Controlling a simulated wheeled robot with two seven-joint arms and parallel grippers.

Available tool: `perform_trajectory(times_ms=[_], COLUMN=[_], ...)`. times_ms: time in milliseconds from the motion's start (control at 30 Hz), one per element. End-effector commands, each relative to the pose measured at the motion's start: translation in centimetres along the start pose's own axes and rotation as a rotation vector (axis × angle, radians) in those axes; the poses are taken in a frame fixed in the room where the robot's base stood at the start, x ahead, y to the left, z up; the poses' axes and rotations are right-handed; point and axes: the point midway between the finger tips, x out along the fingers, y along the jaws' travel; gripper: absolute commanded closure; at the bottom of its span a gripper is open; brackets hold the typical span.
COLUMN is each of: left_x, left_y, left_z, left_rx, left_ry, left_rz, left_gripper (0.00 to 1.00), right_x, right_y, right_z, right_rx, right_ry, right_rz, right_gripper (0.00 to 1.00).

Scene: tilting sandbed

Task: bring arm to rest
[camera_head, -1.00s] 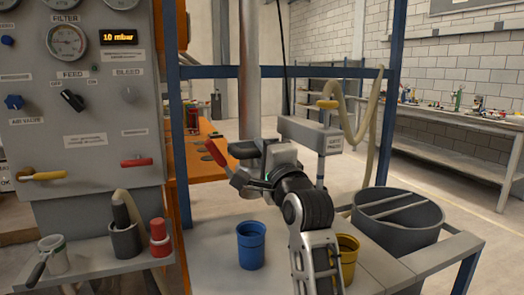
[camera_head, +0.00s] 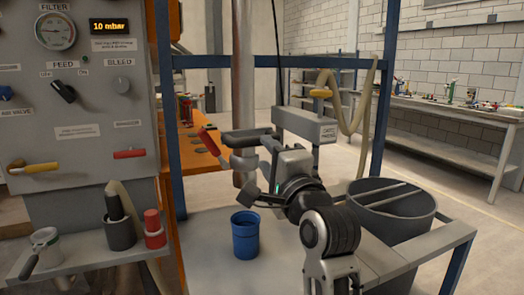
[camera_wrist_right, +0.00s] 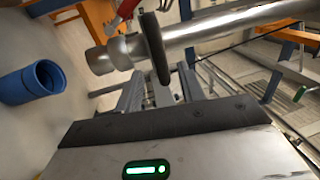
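My right gripper (camera_head: 256,174) is at mid-height in the head view, close to the lower end of the metal pipe (camera_head: 243,90). My left gripper is not in view.
A blue cup (camera_head: 245,236) stands on the grey table (camera_head: 200,262). A large dark bin (camera_head: 420,232) is at right. A grey box (camera_head: 305,125) hangs behind my gripper.

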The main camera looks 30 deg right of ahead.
Motion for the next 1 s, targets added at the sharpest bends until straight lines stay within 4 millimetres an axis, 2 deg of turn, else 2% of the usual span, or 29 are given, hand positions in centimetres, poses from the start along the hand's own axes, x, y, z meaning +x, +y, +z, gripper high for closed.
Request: perform_trajectory(times_ms=[100,600,733,1000], left_x=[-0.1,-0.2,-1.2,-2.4], left_y=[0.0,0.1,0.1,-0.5], left_z=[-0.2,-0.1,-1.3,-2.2], left_rx=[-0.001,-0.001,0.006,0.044], left_ry=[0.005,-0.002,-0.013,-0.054], left_rz=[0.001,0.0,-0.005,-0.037], left_gripper=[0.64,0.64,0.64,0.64], right_x=[-0.5,-0.4,0.0,0.9], right_y=[0.0,-0.2,-2.4,-7.0], right_z=[0.0,0.0,0.0,0.0], right_rx=[0.001,0.0,0.0,0.0], right_ry=[0.0,0.0,0.0,0.001], right_rz=[0.002,0.0,0.0,0.001], right_gripper=[0.61,0.61,0.61,0.61])
